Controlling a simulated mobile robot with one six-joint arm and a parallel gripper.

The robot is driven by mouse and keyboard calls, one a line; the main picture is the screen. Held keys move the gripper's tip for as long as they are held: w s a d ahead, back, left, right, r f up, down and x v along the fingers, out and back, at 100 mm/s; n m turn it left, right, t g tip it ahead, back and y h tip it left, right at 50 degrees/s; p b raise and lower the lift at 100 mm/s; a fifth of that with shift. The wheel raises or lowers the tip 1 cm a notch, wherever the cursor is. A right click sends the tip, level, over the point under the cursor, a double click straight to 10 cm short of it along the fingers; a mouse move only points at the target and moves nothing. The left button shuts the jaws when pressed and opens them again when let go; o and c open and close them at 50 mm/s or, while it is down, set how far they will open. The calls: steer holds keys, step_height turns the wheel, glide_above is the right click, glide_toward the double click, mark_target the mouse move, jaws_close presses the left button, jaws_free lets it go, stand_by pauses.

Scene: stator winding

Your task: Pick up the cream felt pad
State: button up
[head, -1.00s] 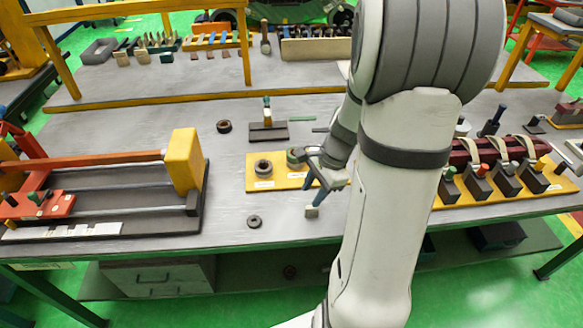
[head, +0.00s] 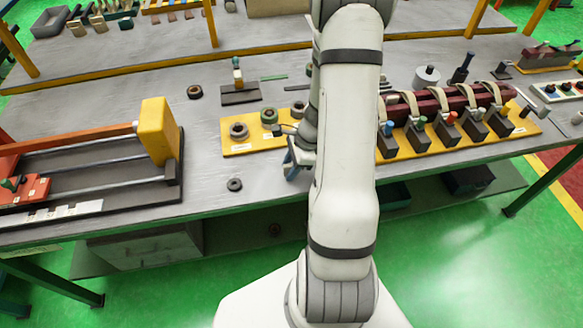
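My gripper (head: 292,168) is low over the front part of the workbench (head: 215,200), right of a dark ring. Its blue-grey finger points down towards the bench top. My arm hides much of it, so I cannot tell how far apart the fingers are. A small cream block showed just under the gripper a second ago, and that spot is now covered by the gripper. I cannot tell whether it is between the fingers.
A yellow board (head: 234,151) with ring parts, including a grey ring (head: 239,131) and a greenish ring (head: 269,116), lies behind the gripper. The dark ring (head: 235,184) lies in front. A red-and-yellow fixture (head: 160,140) stands left; a clamp rack (head: 450,140) stands right.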

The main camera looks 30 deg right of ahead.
steer(key=shift+c, duration=0.2)
jaws_close()
stand_by(0.4)
